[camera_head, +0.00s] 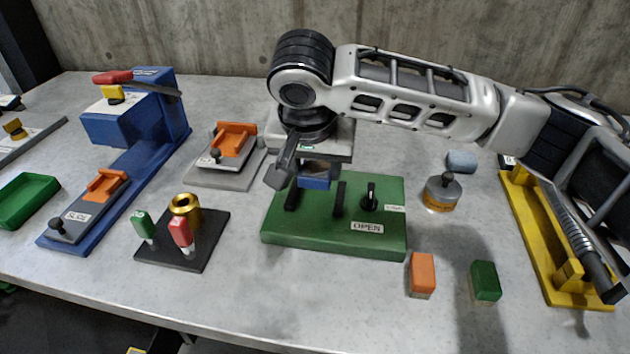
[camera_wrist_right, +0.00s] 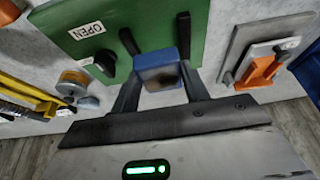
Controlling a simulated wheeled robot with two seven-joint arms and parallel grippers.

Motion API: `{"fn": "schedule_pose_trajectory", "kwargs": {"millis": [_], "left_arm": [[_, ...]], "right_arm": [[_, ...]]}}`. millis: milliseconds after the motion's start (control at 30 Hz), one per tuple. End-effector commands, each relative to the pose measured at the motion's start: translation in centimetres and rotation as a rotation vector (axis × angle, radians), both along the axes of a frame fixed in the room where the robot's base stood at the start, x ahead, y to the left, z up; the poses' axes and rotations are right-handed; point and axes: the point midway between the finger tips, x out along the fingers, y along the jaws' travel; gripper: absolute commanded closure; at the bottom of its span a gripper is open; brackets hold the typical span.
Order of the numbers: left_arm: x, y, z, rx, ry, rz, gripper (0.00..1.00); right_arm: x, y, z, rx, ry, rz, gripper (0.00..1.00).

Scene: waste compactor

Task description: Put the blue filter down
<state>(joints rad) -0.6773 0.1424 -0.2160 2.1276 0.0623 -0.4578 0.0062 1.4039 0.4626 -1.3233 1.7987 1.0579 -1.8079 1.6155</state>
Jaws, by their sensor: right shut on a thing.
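The blue filter (camera_head: 316,182) is a small block with a blue top and a brownish face, clearest in the right wrist view (camera_wrist_right: 158,60). My right gripper (camera_head: 303,180) is shut on it, with one finger on each side in the wrist view (camera_wrist_right: 159,88). The filter is over the left part of a green base (camera_head: 335,237) labelled OPEN, between two dark upright posts. I cannot tell whether it touches the base. My wrist hides the back left of the base. My left gripper is not in view.
An orange block (camera_head: 422,270) and a green block (camera_head: 485,281) lie right of the base. A round weight (camera_head: 442,192) stands behind them. A black stand (camera_head: 183,250) with a brass ring is to the left. A yellow frame (camera_head: 545,240) is at right.

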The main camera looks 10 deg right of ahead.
Motion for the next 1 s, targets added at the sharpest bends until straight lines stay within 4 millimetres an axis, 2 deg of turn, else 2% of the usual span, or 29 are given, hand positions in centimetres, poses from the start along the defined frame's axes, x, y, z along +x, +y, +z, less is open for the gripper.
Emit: {"fn": "schedule_pose_trajectory", "kwargs": {"millis": [100, 300, 633, 1000], "left_arm": [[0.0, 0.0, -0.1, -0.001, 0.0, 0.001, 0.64], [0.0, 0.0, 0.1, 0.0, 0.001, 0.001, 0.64], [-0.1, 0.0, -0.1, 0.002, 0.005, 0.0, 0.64], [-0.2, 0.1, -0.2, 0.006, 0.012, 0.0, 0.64]], "right_arm": [[0.9, -0.1, -1.2, -0.002, 0.001, -0.002, 0.79], [0.8, -0.1, -3.7, -0.003, 0.0, 0.001, 0.79], [0.7, -0.1, -4.1, 0.0, 0.0, 0.001, 0.79], [0.7, -0.1, -5.3, 0.0, 0.003, 0.001, 0.79]]}}
